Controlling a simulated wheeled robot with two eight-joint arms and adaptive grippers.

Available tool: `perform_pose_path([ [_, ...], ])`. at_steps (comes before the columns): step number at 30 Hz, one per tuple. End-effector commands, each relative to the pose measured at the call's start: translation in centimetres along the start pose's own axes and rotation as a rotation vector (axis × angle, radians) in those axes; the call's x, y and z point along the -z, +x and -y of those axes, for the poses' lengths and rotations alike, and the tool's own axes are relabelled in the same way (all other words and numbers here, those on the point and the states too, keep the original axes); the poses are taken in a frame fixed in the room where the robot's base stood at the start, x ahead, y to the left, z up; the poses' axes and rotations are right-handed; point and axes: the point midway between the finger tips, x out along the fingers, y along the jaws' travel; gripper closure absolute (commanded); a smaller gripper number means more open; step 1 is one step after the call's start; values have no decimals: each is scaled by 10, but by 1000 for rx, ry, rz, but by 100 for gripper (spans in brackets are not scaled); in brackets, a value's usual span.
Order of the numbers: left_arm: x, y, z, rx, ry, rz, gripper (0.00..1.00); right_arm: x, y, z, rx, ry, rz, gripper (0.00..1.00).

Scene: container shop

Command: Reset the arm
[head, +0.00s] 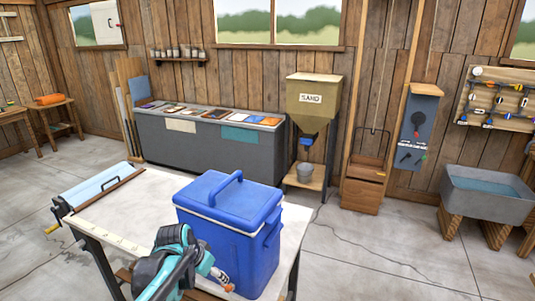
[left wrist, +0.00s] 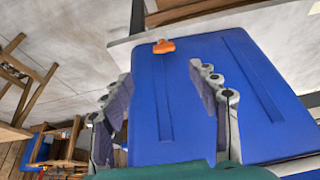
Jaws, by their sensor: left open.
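My left gripper (head: 222,277) is at the lower middle of the head view, close to the near left side of a blue cooler box (head: 240,235). In the left wrist view its two fingers stand apart with nothing held between them (left wrist: 160,78). The cooler's blue wall (left wrist: 185,110) fills the space beyond the fingers, with a small orange piece (left wrist: 163,46) on it. I cannot tell whether a finger touches the cooler. The cooler's lid (head: 225,196) is shut and its handle stands up. My right gripper is not in view.
The cooler stands on a white-topped table (head: 145,205) with a roller device (head: 95,187) at its far left end. Behind are a grey counter (head: 205,150), a sand hopper (head: 312,100) and a grey water basin (head: 485,195). The floor on the right is clear.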

Motion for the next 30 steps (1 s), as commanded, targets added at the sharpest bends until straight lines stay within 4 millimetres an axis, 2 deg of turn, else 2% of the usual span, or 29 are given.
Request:
perform_pose_path([
  [3,-27,-32,-21,42,-62,-27,40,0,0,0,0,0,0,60],
  [7,-61,-59,-42,89,-142,-67,40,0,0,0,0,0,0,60],
  [12,-107,-78,-64,140,-240,-128,40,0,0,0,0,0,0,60],
  [16,-135,-82,-75,164,-297,-169,40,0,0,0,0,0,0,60],
  [21,-154,-81,-81,179,-338,-201,40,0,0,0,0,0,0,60],
  [30,-156,-81,-82,182,-346,-208,40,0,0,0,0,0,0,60],
])
